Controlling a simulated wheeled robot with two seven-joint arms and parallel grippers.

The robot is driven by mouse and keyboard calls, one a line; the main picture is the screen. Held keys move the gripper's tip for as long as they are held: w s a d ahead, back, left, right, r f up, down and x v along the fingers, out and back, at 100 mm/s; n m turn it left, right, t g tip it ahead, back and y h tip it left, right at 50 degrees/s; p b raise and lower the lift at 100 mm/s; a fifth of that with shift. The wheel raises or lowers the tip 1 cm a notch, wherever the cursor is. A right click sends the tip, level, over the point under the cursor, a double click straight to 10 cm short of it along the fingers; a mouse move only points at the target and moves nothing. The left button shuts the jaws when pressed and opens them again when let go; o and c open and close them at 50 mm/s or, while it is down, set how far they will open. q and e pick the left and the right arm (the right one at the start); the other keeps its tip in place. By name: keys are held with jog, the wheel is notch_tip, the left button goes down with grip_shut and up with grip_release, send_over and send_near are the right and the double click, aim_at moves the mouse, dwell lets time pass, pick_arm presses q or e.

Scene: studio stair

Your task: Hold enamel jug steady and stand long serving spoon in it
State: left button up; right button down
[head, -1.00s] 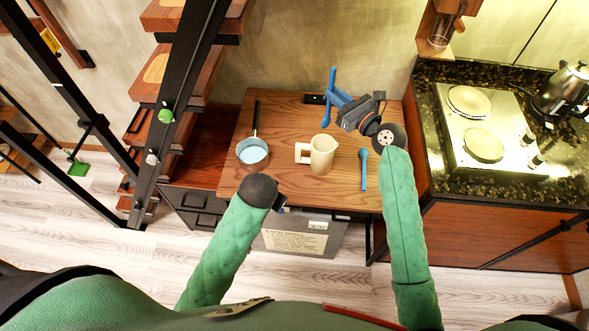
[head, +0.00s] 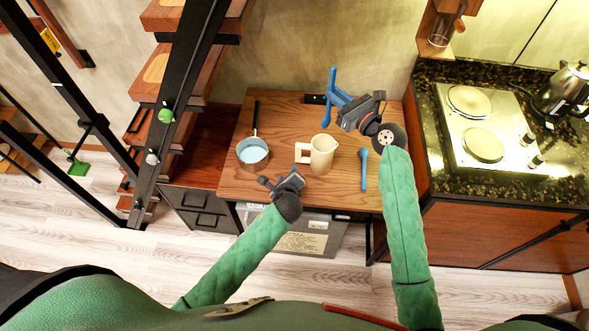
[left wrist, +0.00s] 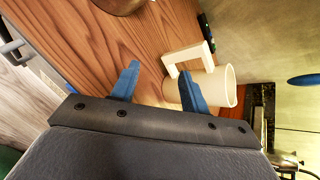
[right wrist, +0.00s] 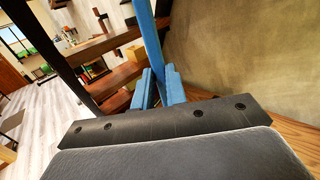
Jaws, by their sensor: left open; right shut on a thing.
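The cream enamel jug (head: 321,155) stands upright on the wooden table, its handle toward the left. It also shows in the left wrist view (left wrist: 222,88). My left gripper (head: 280,178) is open and empty, just in front of the jug and to its left. In the left wrist view one finger overlaps the jug; I cannot tell whether they touch. My right gripper (head: 340,98) is shut on a long blue spoon (right wrist: 147,30), raised behind and right of the jug. The spoon's far end is out of the right wrist view.
A second blue spoon-shaped utensil (head: 364,170) lies right of the jug. A light blue saucepan (head: 252,151) with a dark handle stands on the left. A stove (head: 484,125) and kettle (head: 566,88) are at the right. A stair post (head: 170,115) rises at the left.

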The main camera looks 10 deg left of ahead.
aim_at(298, 153)
pick_arm(q)
jog(key=m, duration=0.3)
jog(key=w+d+r+m+t+h, duration=0.1)
jog(key=m, duration=0.3)
jog(key=d+m, duration=0.1)
jog(key=m, duration=0.2)
jog(key=shift+w+d+r+t+h, duration=0.1)
jog(key=shift+w+r+t+h, duration=0.2)
jog(key=shift+w+r+t, duration=0.1)
jog(key=x, duration=1.1)
jog(key=shift+w+f, duration=0.3)
jog(key=c, duration=0.3)
grip_shut()
dwell(0.8)
